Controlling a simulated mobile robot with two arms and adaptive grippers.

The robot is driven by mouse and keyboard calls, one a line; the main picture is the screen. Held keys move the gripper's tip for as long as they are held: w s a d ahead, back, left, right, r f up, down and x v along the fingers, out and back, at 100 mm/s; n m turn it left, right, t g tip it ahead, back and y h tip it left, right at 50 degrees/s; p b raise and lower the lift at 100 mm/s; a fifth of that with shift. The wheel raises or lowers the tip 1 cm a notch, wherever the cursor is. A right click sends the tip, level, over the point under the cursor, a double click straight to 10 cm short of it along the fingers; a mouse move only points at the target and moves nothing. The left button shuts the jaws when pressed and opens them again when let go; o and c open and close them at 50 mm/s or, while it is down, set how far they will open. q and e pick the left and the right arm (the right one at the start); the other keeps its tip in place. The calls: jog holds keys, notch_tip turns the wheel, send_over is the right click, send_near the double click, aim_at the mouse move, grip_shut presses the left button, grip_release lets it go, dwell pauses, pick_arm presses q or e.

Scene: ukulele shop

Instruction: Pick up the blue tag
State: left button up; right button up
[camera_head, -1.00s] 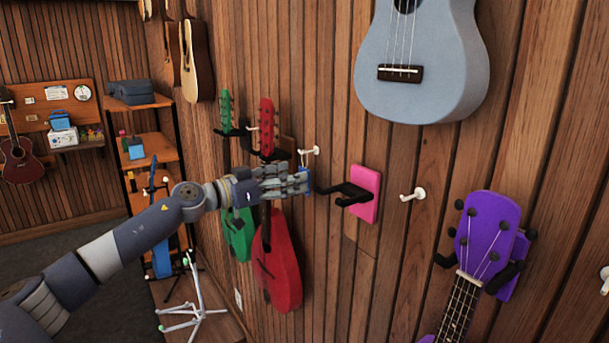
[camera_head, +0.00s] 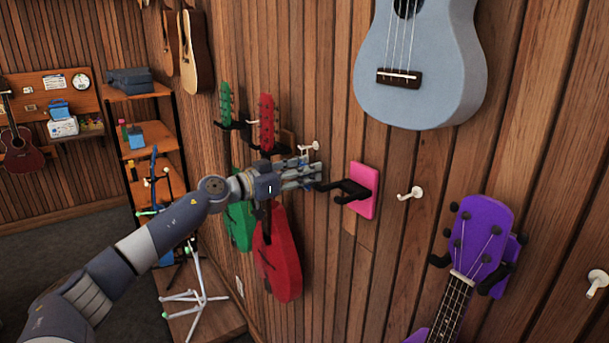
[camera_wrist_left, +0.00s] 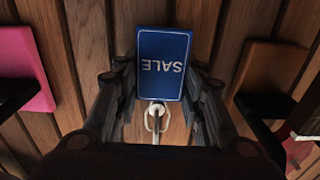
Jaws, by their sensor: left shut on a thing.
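The blue tag (camera_wrist_left: 163,64), with "SALE" on it in white, shows upside down between the fingers of my left gripper (camera_wrist_left: 163,88) in the left wrist view. The gripper is shut on the tag. A white hook (camera_wrist_left: 156,112) with a loop of cord around it is just below the tag in that view. In the head view my left gripper (camera_head: 310,174) is at the wall, beside the white hook (camera_head: 312,148). The tag cannot be made out there behind the fingers. My right gripper is not in view.
A pink hanger plate (camera_head: 366,192) with black prongs is just right of the gripper. Red (camera_head: 277,262) and green (camera_head: 239,225) ukuleles hang behind my arm. A purple ukulele (camera_head: 487,232) and a pale blue one (camera_head: 425,70) are at the right. Another white hook (camera_head: 411,193) is empty.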

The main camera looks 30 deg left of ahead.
aim_at(316, 153)
pick_arm(q)
jog(key=shift+r, duration=0.1)
jog(key=shift+r, duration=0.35)
notch_tip(316, 153, up, 3)
jog(key=shift+f, duration=0.1)
jog(key=b+v, duration=0.1)
jog(key=v, duration=0.1)
jog(key=f+b+v, duration=0.1)
jog(key=b+v, duration=0.1)
jog(key=v, duration=0.1)
jog(key=b+v, duration=0.2)
jog(key=shift+s+a+f, duration=0.1)
jog(key=shift+a+f, duration=0.1)
jog(key=shift+f, duration=0.05)
jog(key=shift+c, duration=0.3)
jog(key=r+b+v, duration=0.1)
jog(key=b+v, duration=0.9)
jog(key=b, duration=0.3)
jog(key=shift+s+r, duration=0.15)
jog(key=shift+s, duration=0.25)
